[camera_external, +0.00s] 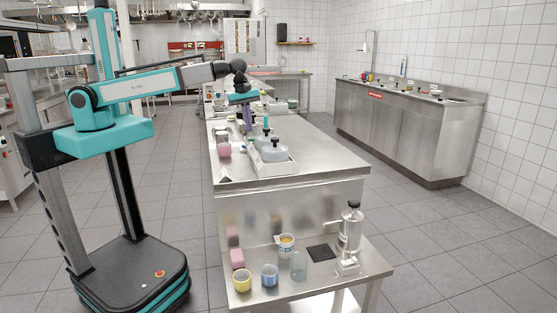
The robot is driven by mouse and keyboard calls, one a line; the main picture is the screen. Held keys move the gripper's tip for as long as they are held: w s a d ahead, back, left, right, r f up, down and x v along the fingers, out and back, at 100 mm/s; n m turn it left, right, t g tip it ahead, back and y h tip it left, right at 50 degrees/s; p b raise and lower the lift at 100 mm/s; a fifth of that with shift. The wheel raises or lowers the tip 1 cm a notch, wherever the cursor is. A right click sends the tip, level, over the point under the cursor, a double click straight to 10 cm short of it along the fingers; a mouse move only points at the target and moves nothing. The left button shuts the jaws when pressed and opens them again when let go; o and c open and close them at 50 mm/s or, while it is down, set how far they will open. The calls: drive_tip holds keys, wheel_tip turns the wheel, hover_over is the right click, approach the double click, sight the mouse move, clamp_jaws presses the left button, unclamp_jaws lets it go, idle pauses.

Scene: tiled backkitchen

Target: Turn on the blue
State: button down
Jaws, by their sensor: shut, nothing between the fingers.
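My gripper (245,108) is small in this view, pointing down over the left part of the steel table (325,160). It is shut with nothing held. Below and to its right, a white tray (274,170) holds grey rounded vessels (273,155) with dark tops, and a small teal-blue top (266,122) rises behind them. A blue cup (269,276) stands on the lower front shelf. I cannot tell which blue thing can be turned on, or whether anything is on. My gripper hides part of the items behind it.
A pink block (224,149) and other small items crowd the table's left edge. The lower shelf holds a yellow cup (242,281), a glass (299,265) and a tall metal device (349,235). The table's right side is clear. A steel counter (400,120) stands along the right wall.

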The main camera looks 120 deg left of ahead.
wheel_tip(320, 180, up, 8)
drive_tip(key=b, duration=0.2)
drive_tip(key=shift+w+a, duration=0.4)
idle(0.5)
